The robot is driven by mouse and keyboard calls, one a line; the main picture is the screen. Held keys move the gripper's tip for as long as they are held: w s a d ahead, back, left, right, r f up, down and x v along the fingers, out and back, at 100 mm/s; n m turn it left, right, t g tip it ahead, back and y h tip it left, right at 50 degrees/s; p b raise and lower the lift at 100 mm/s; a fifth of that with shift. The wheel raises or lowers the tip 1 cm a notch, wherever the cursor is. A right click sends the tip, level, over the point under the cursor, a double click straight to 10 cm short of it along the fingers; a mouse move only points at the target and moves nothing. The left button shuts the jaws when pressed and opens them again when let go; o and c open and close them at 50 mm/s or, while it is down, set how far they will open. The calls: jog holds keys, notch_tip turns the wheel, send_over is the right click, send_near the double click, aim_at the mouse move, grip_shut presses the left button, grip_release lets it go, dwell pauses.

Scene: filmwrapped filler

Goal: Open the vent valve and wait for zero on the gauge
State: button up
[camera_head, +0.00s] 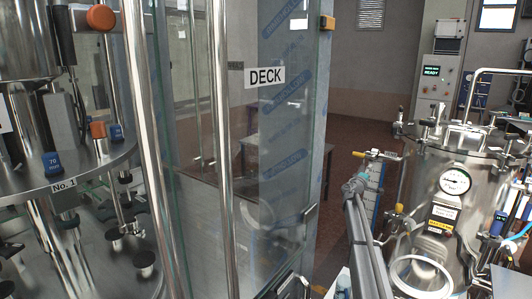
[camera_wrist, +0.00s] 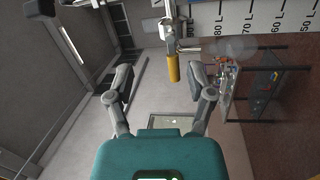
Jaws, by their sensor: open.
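A steel vessel (camera_head: 450,205) stands at the right in the head view. Its round white gauge (camera_head: 455,181) faces me; the needle reading is too small to tell. A small valve with a yellow handle (camera_head: 389,156) sits at the top of a blue-edged level scale beside the vessel. In the wrist view this yellow handle (camera_wrist: 173,68) hangs from a metal fitting, ahead of my fingers and between them in the picture. My gripper (camera_wrist: 160,88) is open and empty, with fingers apart on both sides. In the head view my gripper (camera_head: 357,184) is just below and left of the handle.
The level scale (camera_wrist: 270,17) shows litre marks in the wrist view. A glass enclosure with a DECK sign (camera_head: 265,77) stands left of my arm. Filling machinery (camera_head: 65,185) is at the far left. A shelf unit (camera_wrist: 255,85) stands beyond the valve.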

jog(key=s+a+f+m+g+y, duration=0.1)
jog(key=s+a+f+m+g, duration=0.3)
jog(key=s, duration=0.6)
jog(key=s+a+f+m+g+y, duration=0.25)
jog(key=s+f, duration=0.35)
jog(key=s, duration=0.4)
jog(key=s+a+f+m+g+y, duration=0.1)
jog(key=s+a+f+m+g, duration=0.25)
jog(key=s, duration=0.75)
jog(key=s+a+f+n+g+y, duration=0.1)
jog(key=s+a+f+y, duration=0.3)
jog(key=s+a, duration=0.5)
jog(key=s+a+f+g+y+b, duration=0.1)
jog(key=s+a+f+g+y, duration=0.2)
jog(key=s+a, duration=0.7)
jog(key=s+f+y, duration=0.1)
jog(key=s+f, duration=0.1)
jog(key=s, duration=0.4)
jog(key=shift+n+g+y, duration=0.3)
jog(key=shift+n+y, duration=0.05)
jog(key=shift+n, duration=0.05)
dwell(2.0)
